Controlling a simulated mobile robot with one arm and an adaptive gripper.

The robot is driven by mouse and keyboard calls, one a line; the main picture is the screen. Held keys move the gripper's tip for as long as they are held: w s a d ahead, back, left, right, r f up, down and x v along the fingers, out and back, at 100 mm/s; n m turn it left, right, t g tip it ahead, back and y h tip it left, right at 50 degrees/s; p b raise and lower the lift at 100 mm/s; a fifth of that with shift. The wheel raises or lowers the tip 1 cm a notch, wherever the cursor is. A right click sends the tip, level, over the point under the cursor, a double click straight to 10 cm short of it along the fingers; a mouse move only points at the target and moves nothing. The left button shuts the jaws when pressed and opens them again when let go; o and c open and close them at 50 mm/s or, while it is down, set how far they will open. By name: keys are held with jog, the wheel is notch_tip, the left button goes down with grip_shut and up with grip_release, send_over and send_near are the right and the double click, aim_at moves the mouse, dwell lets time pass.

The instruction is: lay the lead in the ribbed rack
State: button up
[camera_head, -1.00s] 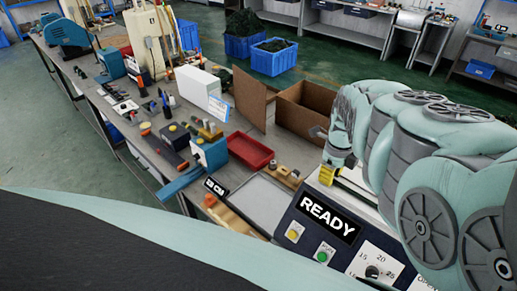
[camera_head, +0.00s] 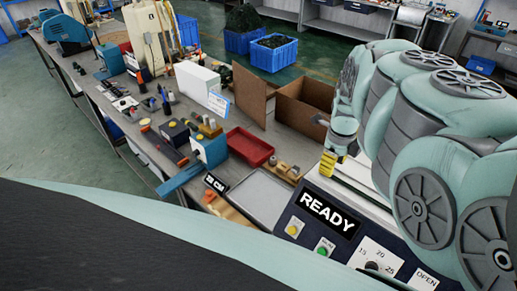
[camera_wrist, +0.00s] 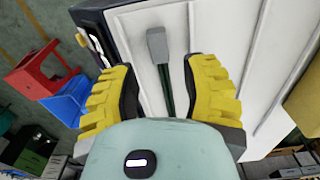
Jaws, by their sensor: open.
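In the wrist view the lead shows as a grey block-shaped end (camera_wrist: 157,44) with a dark green cable (camera_wrist: 166,88) running down from it. It lies over a white surface with raised lines, between my spread fingers. My gripper (camera_wrist: 160,88) is open, one yellow ridged finger on each side of the cable, with a gap on both sides. The cable's lower part is hidden behind my wrist. In the head view my gripper (camera_head: 333,160) is over the pale top of the machine with the READY panel; the lead cannot be made out there. I cannot tell the ribbed rack for sure.
The READY control panel (camera_head: 327,214) stands in front of my gripper. A grey tray (camera_head: 262,196), a red bin (camera_head: 250,147) and an open cardboard box (camera_head: 305,105) are to its left and behind. The bench further left carries tools and a blue device (camera_head: 210,150).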

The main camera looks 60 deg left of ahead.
notch_tip(320, 180, up, 9)
dwell(0.5)
jog(key=shift+a+r, duration=0.1)
jog(key=shift+r, duration=0.05)
